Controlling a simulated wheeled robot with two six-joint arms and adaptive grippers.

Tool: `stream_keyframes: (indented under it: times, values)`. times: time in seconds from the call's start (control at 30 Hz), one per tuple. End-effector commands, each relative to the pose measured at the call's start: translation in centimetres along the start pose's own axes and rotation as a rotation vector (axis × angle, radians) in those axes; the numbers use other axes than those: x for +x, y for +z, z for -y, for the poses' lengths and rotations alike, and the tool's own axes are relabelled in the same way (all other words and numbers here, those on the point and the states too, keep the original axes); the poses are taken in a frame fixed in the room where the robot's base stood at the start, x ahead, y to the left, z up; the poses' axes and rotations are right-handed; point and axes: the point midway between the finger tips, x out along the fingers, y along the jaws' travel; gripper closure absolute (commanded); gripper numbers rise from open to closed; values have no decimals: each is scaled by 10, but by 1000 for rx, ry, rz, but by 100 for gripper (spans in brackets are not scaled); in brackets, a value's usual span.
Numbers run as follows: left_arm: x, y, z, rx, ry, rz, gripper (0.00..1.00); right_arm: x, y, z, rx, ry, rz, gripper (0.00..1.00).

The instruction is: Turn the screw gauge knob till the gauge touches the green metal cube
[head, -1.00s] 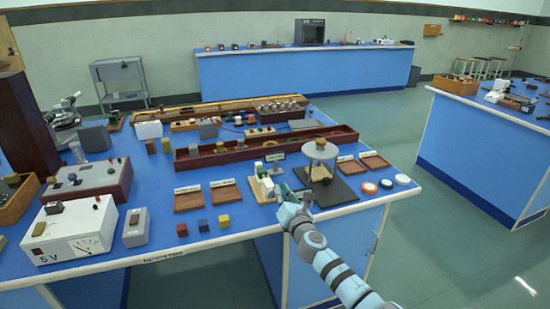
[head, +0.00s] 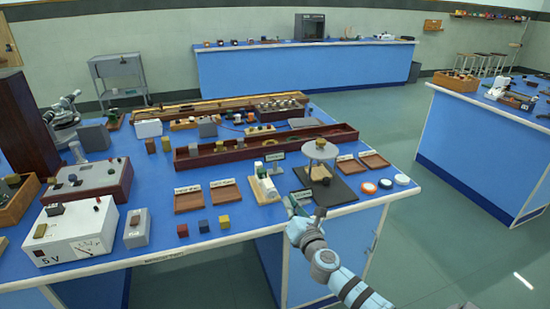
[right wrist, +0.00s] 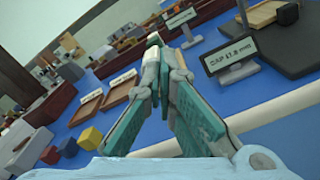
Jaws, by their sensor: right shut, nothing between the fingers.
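The screw gauge (head: 267,188) is a small white and green device on a beige base, near the front edge of the blue bench in the head view. The green metal cube is too small to tell apart there. In the right wrist view my fingers hide most of the gauge. A small display reading about "GAP 17.8 mm" (right wrist: 229,51) stands just right of my fingers; it also shows in the head view (head: 302,195). My right gripper (head: 290,203) is shut and empty, to the right and front of the gauge (right wrist: 155,40). My left gripper is out of view.
A black board (head: 340,193) with a round-topped stand (head: 320,150) is to the right of the gauge. Wooden trays (head: 226,191) and small coloured cubes (head: 203,226) lie to the left. A long wooden trough (head: 235,155) runs behind. Bench front is mostly clear.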

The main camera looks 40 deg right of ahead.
Motion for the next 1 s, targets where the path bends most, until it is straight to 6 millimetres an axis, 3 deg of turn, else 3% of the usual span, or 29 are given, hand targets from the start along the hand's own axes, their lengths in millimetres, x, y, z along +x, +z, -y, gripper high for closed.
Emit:
stream_keyframes:
  times: [0.3, 0.7, 1.0]
  values:
    - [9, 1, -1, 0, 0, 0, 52, -7, -2, -1, 512, 1, 0, 100]
    - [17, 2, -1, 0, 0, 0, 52, 50, -2, -1, 523, 0, 1, 100]
    - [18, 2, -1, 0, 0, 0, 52, 62, 1, -4, 521, 5, 2, 100]
